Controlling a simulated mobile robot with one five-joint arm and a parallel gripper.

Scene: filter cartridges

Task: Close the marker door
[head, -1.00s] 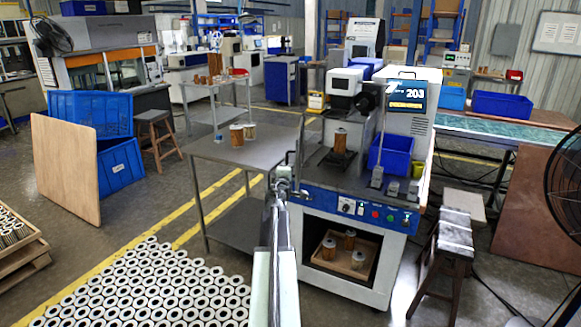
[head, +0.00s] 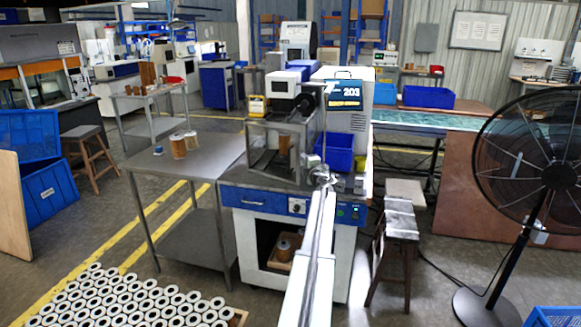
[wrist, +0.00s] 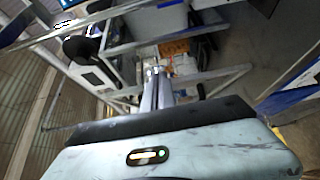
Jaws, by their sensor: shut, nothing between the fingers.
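The marker (head: 345,98) is the machine with the lit display reading 203, at the centre of the head view. Its door looks like a grey metal frame (head: 272,125) across the front of the work space. A brown cartridge shows behind it. I cannot tell whether the door is fully shut or slightly ajar. My gripper (head: 325,174) is shut and empty, at the right of the door, in front of the blue bin (head: 338,158). In the wrist view, my gripper (wrist: 156,74) is among grey metal bars (wrist: 215,77). Contact with the door is unclear.
A steel table (head: 190,150) with cartridges stands left of the marker. A black fan (head: 540,175) stands at the right. A stool (head: 400,235) is beside the marker's right side. White-topped cartridges (head: 130,305) fill the floor at lower left.

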